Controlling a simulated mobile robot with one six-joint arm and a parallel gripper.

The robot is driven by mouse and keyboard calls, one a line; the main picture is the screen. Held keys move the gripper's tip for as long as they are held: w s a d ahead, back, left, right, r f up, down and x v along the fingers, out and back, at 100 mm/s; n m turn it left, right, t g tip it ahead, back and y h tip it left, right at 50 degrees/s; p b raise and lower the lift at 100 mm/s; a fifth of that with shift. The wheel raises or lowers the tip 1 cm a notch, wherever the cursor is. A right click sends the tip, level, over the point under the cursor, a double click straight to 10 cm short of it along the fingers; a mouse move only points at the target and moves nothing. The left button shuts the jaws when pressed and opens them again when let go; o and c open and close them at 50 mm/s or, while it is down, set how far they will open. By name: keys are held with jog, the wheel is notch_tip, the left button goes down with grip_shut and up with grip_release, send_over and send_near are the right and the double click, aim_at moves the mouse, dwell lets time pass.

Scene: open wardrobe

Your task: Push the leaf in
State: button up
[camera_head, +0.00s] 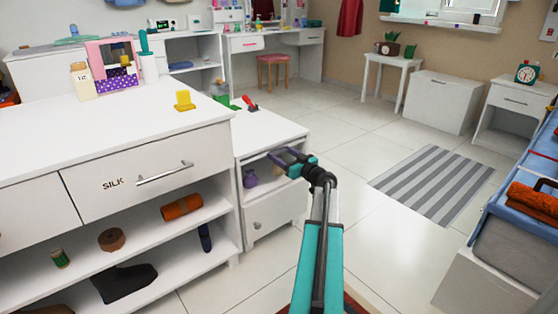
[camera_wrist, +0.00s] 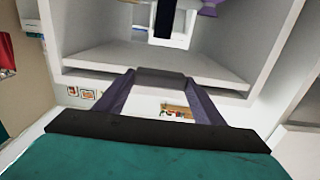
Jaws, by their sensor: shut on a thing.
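The leaf (camera_wrist: 110,62) appears to be the flat pale board at the front of the small white cabinet (camera_head: 272,195). In the wrist view it spans the width of the cabinet opening, with a dark gap along its edge. My gripper (camera_head: 280,155) is at the cabinet's front, just under its top. In the wrist view my gripper (camera_wrist: 160,76) has its purple fingers converging at the board's edge, shut on it. The fingertips hide that part of the edge. How far the leaf stands out is hard to tell.
A purple vase (camera_head: 250,178) stands in the cabinet's open niche, above a drawer. A yellow item (camera_head: 184,100) stands on the white dresser (camera_head: 100,150) at left. A striped rug (camera_head: 432,184) lies on the floor at right. The floor around the cabinet's right side is clear.

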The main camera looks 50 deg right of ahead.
jog(key=shift+w+r, duration=0.1)
jog(key=shift+w, duration=0.25)
jog(key=o, duration=1.5)
jog(key=shift+d, duration=0.1)
jog(key=shift+s, duration=0.1)
jog(key=p+v, duration=0.3)
jog(key=v, duration=1)
jog(key=shift+s, duration=0.35)
jog(key=shift+p, duration=0.3)
